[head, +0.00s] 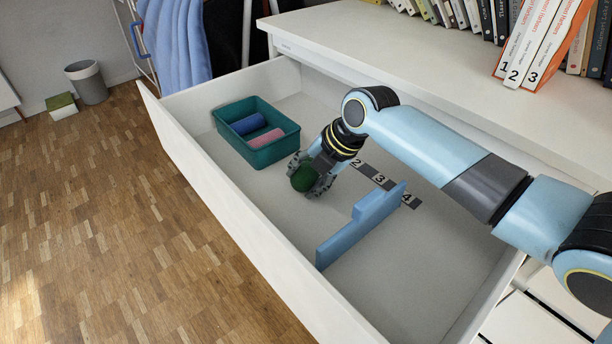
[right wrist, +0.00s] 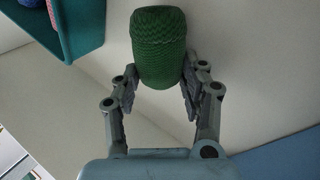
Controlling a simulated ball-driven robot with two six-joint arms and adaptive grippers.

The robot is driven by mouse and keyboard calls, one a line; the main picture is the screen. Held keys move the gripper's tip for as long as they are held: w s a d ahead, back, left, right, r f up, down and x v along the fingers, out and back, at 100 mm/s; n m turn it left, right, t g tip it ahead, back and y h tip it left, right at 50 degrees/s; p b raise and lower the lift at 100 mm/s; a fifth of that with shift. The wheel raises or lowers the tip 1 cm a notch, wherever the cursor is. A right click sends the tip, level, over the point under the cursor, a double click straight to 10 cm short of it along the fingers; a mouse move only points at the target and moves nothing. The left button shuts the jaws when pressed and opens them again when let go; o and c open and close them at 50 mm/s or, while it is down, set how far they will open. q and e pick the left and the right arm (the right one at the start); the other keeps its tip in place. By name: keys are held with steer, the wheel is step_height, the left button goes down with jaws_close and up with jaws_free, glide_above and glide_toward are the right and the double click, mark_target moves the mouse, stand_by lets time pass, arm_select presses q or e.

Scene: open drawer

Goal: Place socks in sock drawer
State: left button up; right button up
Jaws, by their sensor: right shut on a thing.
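The white drawer (head: 206,184) stands open below the dresser top. A teal bin (head: 268,157) in its far left part holds a blue rolled sock (head: 248,124) and a pink rolled sock (head: 266,138). My right gripper (head: 311,184) is inside the drawer, just right of the bin, shut on a green rolled sock (head: 302,179). In the right wrist view the green sock (right wrist: 158,48) sits between the two fingertips, with the bin's corner (right wrist: 85,45) at upper left. I cannot tell whether the sock touches the drawer floor. My left gripper is not in view.
A blue stepped divider (head: 350,232) stands in the drawer right of my gripper. A strip of numbered labels (head: 380,180) lies behind it. The drawer floor at the front right is clear. Books (head: 545,40) stand on the dresser top (head: 400,45).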

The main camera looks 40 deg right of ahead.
steer(key=o, duration=1)
steer(key=shift+f, duration=0.1)
steer(key=shift+o, duration=0.8)
steer(key=shift+r, duration=0.3)
arm_select(q)
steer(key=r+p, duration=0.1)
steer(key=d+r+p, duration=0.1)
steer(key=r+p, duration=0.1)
steer(key=p, duration=0.1)
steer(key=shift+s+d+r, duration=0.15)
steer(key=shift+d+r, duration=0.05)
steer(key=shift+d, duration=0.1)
arm_select(e)
steer(key=v, duration=1.1)
steer(key=shift+s+r, duration=0.2)
steer(key=shift+r, duration=0.15)
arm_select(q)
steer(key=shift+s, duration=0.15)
